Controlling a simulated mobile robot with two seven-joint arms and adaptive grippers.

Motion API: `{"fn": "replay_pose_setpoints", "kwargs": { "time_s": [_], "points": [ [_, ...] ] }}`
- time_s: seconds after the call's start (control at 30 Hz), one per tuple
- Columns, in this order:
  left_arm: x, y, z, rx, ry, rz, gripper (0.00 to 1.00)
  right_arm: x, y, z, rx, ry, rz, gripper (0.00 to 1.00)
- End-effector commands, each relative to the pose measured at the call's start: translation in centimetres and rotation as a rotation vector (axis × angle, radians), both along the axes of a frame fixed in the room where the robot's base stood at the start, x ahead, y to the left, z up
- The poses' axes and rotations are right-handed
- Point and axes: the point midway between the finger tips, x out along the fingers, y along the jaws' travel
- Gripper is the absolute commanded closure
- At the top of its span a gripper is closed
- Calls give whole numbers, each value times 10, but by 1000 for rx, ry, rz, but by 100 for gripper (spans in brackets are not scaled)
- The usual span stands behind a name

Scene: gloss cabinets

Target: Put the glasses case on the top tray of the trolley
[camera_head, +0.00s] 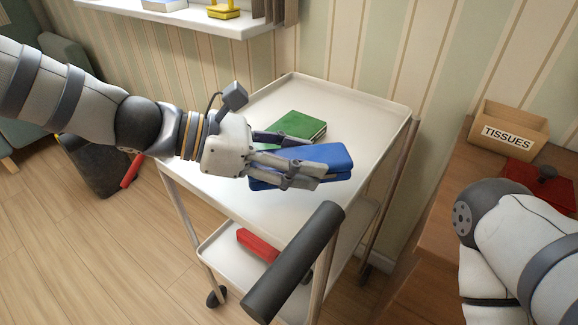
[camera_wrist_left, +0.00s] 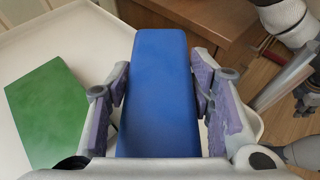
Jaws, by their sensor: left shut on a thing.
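The blue glasses case (camera_head: 328,156) is held between the fingers of my left gripper (camera_head: 290,165). The gripper is shut on it, over the top tray (camera_head: 250,207) of the white trolley. In the left wrist view the blue case (camera_wrist_left: 158,85) lies lengthwise between the two purple-padded fingers (camera_wrist_left: 160,105). I cannot tell whether the case touches the tray. My right arm shows at the right edge in the head view, but its gripper is out of view.
A green book-like item (camera_head: 300,126) lies on the top tray behind my left gripper. A red object (camera_head: 258,245) is on the lower tray. A tissues box (camera_head: 508,130) and a red item (camera_head: 540,180) stand on the wooden surface at right.

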Motion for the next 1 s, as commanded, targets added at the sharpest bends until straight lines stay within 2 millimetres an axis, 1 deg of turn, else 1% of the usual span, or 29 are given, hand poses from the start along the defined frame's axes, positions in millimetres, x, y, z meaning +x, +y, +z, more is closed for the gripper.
{"fn": "replay_pose_setpoints", "kwargs": {
  "time_s": [0.1,0.2,0.27,0.47,0.6,0.63,0.67,0.7,0.73,1.0],
  "points": [
    [0,0,-24,-1,4,0,81,-4,0,-5,0,13,1,80],
    [0,0,-40,-1,2,0,81,-6,0,-8,0,19,1,80],
    [0,0,-44,-1,-1,0,81,-6,0,-8,0,20,1,80],
    [0,0,-42,-1,-5,-1,81,-6,0,-8,1,18,2,80],
    [0,0,-46,-1,-3,0,81,-7,0,-9,1,21,2,80],
    [0,0,-47,-1,-4,-1,50,-7,0,-9,1,21,2,80],
    [0,0,-46,-1,-4,-1,43,-7,0,-8,1,20,2,80],
    [0,0,-46,-1,-4,-1,34,-6,0,-8,1,20,2,80],
    [0,0,-46,0,-4,-1,32,-6,0,-8,1,20,2,80],
    [0,0,-45,0,-4,-1,32,-6,0,-8,1,20,2,80]
  ]
}}
